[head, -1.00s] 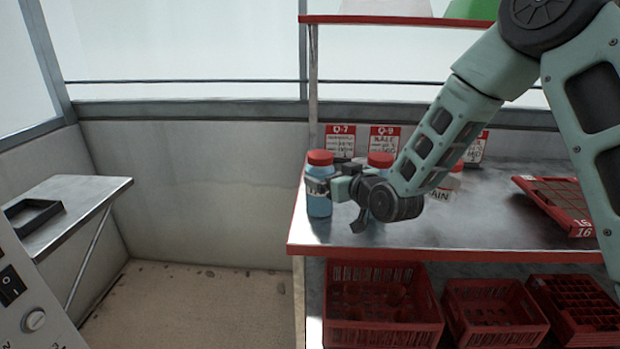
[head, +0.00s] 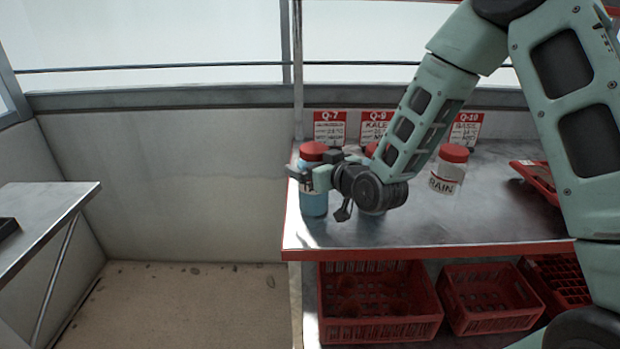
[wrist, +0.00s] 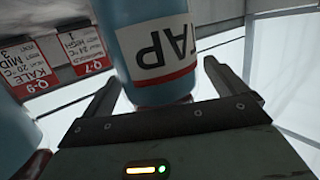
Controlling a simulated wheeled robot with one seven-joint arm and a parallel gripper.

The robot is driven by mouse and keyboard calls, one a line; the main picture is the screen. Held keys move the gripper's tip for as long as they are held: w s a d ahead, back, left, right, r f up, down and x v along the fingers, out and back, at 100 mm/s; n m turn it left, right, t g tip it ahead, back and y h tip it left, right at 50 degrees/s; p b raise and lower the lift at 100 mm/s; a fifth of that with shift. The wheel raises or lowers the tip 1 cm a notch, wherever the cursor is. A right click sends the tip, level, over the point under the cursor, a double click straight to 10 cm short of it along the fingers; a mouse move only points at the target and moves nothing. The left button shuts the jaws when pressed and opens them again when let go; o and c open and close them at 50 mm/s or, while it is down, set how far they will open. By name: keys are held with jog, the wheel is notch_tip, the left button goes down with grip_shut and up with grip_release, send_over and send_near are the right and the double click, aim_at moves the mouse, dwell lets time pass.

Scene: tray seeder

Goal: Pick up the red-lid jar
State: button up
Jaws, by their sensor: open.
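A jar with a red lid, blue contents and a white label (head: 314,199) stands upright at the left end of the metal bench. The wrist view shows it close up with "TAP" on its label (wrist: 163,52), appearing upside down. My gripper (head: 309,172) is open at this jar, its fingers on either side of the body below the lid. In the wrist view the two fingers (wrist: 162,88) flank the jar; I cannot tell if they touch it. A second red-lid jar (head: 372,149) is mostly hidden behind my wrist. A third, labelled "RAIN" (head: 448,169), stands further right.
Signs Q-7 (head: 330,129), Q-9 (head: 376,129) and Q-10 (head: 466,130) stand behind the jars. A red tray (head: 535,178) lies at the bench's right. Red crates (head: 380,328) sit below. A side table (head: 45,215) stands left, with open floor between.

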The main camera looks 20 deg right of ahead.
jog(key=shift+r, duration=0.1)
jog(key=c, duration=1.6)
